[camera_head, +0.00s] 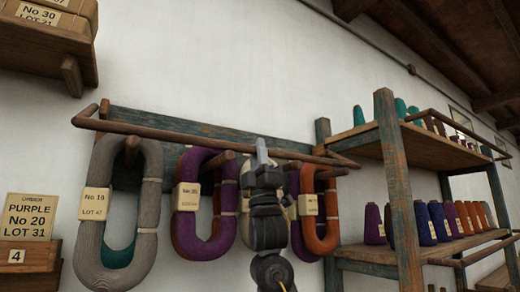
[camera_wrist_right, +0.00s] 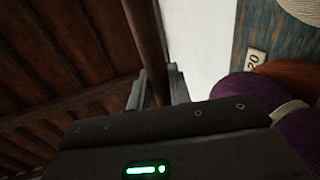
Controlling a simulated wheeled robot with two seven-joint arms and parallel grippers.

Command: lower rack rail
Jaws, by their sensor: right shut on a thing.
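The rack rail (camera_head: 200,129) is a long brown bar running across the front of the hanging yarn skeins, with bent ends at both sides. My right gripper (camera_head: 262,150) is at the rail, right of its middle, and is shut on it. In the right wrist view the rail (camera_wrist_right: 146,35) runs between the two fingers of the right gripper (camera_wrist_right: 158,88). My right gripper and wrist hide part of the skeins. My left gripper is not seen.
A wooden shelf (camera_head: 398,180) with several thread cones stands at the right, with its own front rails. A label card (camera_head: 30,217) reading PURPLE No 20 LOT 31 stands at the left, above a box marked 4. The white wall (camera_head: 210,60) above the rack is bare.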

